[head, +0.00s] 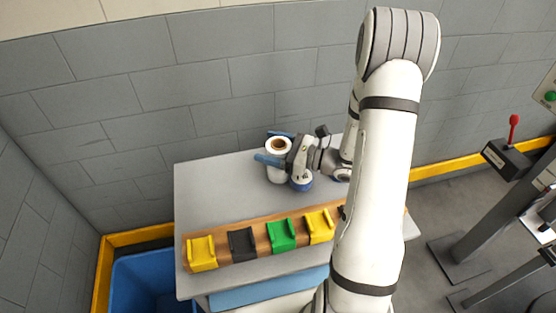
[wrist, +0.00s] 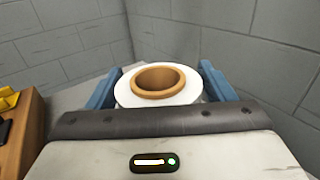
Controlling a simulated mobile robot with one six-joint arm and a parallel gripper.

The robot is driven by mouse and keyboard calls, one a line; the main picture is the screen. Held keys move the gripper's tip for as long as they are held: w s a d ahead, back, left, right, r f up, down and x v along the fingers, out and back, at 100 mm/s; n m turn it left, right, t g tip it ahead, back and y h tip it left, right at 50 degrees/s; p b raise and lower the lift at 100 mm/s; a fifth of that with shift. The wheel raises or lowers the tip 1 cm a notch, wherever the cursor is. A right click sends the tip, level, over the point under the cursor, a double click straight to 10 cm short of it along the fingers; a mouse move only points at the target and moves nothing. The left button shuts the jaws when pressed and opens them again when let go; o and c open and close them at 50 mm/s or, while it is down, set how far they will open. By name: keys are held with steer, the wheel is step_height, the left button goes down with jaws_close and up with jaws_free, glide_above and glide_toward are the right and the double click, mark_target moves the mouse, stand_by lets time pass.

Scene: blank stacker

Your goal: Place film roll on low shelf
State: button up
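The film roll (head: 278,176) is a white upright cylinder with a brown core, on or just above the back of the grey table. In the wrist view its white top (wrist: 124,97) and hollow brown core (wrist: 160,82) show from above. My gripper (head: 274,147) reaches in from the right with one blue finger on each side of the roll. In the wrist view the fingers (wrist: 160,80) flank the roll closely. I cannot tell whether they press on it. The low shelf cannot be made out with certainty.
A wooden rack (head: 265,236) with yellow, black and green holders lies along the table's (head: 215,185) front. A blue bin (head: 150,280) stands at lower left. A grey block wall is behind. A machine stand with a red-knobbed lever (head: 513,130) is at right.

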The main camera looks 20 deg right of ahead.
steer(key=c, duration=1)
steer(key=shift+r, duration=0.1)
steer(key=shift+c, duration=0.8)
steer(key=shift+r, duration=0.1)
